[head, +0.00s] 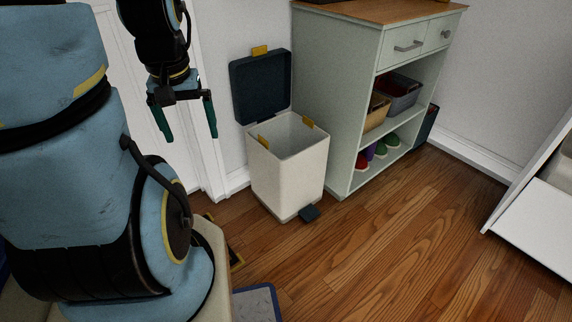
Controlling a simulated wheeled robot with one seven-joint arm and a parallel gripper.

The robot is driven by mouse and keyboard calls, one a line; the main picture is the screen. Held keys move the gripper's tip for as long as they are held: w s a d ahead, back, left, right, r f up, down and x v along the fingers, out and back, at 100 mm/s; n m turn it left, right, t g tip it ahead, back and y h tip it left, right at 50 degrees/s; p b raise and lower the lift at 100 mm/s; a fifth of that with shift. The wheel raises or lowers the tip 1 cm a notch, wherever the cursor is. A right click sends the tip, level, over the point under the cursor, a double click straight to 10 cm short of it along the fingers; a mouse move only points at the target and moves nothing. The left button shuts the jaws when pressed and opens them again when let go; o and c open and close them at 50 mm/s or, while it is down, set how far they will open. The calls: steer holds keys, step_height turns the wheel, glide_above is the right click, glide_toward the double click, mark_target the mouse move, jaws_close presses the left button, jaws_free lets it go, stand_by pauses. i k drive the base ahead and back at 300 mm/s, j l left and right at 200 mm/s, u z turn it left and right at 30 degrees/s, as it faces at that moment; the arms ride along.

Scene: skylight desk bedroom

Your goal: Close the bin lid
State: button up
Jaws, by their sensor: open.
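The bin (289,174) is a cream, square-sided bin standing upright on the wooden floor, against the left side of the cabinet. Its dark lid (261,87) is raised, standing nearly upright at the back of the bin, with a yellow tab on its top edge. The bin's opening is uncovered and its inside looks empty as far as I can see. A dark pedal (309,213) sticks out at the bottom front. My gripper (190,138) is open and empty, fingers pointing down, left of the lid in the picture and apart from it.
A pale green cabinet (330,95) with a wooden top stands right beside the bin, its shelves holding boxes and several colourful items. A white door (203,100) and wall are behind. The wooden floor (400,250) is clear in front and to the right. A white piece of furniture (535,205) stands at the far right.

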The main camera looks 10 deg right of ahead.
mark_target(260, 84)
steer(key=i+l+u, duration=0.15)
steer(key=l+u, duration=0.55)
steer(key=l, duration=0.15)
steer(key=i+l+u, duration=0.1)
steer(key=l+u, duration=0.3)
